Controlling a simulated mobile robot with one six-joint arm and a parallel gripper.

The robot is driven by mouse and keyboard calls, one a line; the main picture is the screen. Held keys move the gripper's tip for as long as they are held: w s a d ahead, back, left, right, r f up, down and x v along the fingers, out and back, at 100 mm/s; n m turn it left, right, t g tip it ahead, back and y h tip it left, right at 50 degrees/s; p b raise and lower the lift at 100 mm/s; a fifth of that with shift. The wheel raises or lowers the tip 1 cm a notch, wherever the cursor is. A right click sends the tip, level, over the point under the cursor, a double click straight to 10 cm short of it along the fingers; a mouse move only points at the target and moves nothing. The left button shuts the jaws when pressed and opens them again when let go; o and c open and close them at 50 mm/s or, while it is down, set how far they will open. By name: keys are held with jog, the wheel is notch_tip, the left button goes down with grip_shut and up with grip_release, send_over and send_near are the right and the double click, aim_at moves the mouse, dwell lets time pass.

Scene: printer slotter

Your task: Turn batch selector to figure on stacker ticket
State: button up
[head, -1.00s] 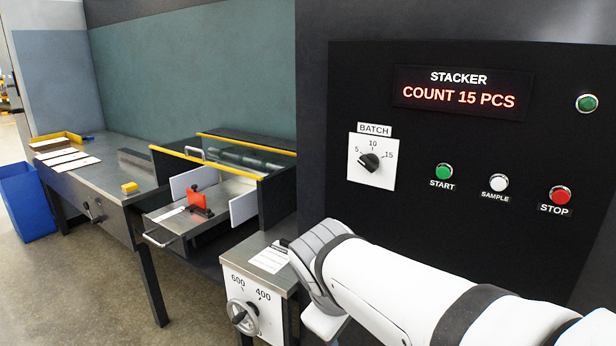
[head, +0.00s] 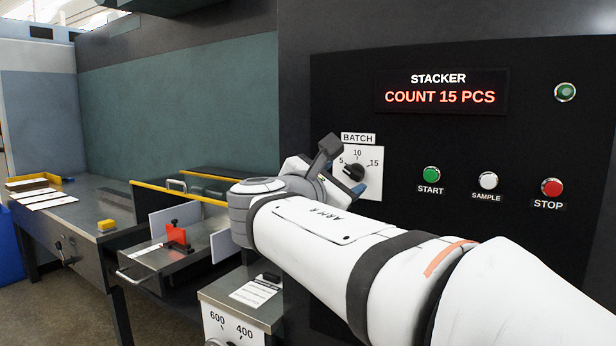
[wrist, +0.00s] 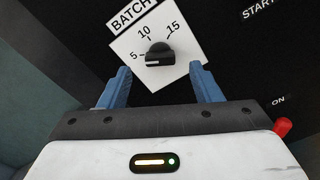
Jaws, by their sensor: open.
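The batch selector is a black knob (head: 354,172) on a white plate marked 5, 10 and 15. It also shows in the wrist view (wrist: 159,53), with a white mark on its lower left side, nearest the 5; the exact setting is hard to tell. My gripper (head: 344,168) is at the plate. In the wrist view its two blue fingers (wrist: 160,70) are open, one on each side below the knob, with nothing between them; contact cannot be told. A printed paper (head: 256,292) lies on the low stand, its text too small to read.
The stacker display (head: 441,95) reads COUNT 15 PCS. The green START (head: 432,174), white SAMPLE (head: 488,180) and red STOP (head: 551,187) buttons lie right of the selector. A metal tray with a red block (head: 176,234) is at left.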

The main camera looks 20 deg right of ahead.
aim_at(352, 174)
jog(key=shift+x, duration=2.3)
jog(key=c, duration=1)
jog(key=shift+f, duration=0.1)
